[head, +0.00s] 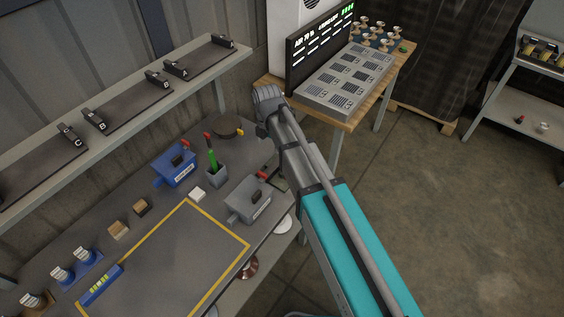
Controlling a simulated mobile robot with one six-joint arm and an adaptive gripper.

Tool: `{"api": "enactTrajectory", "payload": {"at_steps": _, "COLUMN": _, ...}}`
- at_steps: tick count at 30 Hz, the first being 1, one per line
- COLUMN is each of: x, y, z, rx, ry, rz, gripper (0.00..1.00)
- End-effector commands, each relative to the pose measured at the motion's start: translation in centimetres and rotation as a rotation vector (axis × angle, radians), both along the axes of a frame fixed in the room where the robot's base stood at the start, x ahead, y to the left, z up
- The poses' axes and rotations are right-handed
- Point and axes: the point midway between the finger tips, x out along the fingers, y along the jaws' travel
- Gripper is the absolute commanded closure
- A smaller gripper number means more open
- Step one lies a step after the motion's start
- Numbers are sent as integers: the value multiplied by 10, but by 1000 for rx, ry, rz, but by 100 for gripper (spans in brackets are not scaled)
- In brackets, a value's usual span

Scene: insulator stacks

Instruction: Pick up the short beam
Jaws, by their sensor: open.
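I cannot pick out a short beam for certain. The nearest match in shape is a short blue bar (101,285) with yellow-green segments. It lies across the left edge of the yellow-outlined area on the grey bench (180,255). My teal and grey arm reaches up from the bottom right, past the right side of the bench. Its far visible end is a grey ribbed joint near the bench's back right corner. My gripper's fingers do not show; they are outside the view or hidden behind the arm.
A blue box (175,167), a grey box (248,201), a cup (217,176) with a green-handled item and small blocks (119,230) stand on the bench. A shelf (110,125) with lettered black holders runs above. A wooden table (357,118) bears a grey panel. Floor at right is clear.

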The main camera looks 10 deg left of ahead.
Motion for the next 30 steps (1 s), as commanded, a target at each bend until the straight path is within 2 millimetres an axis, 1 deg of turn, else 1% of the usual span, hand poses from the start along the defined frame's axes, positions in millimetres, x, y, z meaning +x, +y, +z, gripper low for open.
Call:
{"api": "enactTrajectory", "payload": {"at_steps": 1, "x": 0, "y": 5, "z": 1, "rx": 0, "ry": 0, "rz": 29, "gripper": 17}}
{"api": "enactTrajectory", "payload": {"at_steps": 4, "x": -1, "y": 9, "z": 2, "rx": 0, "ry": 0, "rz": 62, "gripper": 17}}
{"api": "enactTrajectory", "payload": {"at_steps": 17, "x": -1, "y": 9, "z": 0, "rx": 0, "ry": 0, "rz": 67, "gripper": 17}}
{"api": "enactTrajectory", "payload": {"at_steps": 23, "x": -1, "y": 9, "z": -10, "rx": 0, "ry": 0, "rz": 66, "gripper": 17}}
{"api": "enactTrajectory", "payload": {"at_steps": 30, "x": -1, "y": 8, "z": -29, "rx": 0, "ry": 0, "rz": 65, "gripper": 17}}
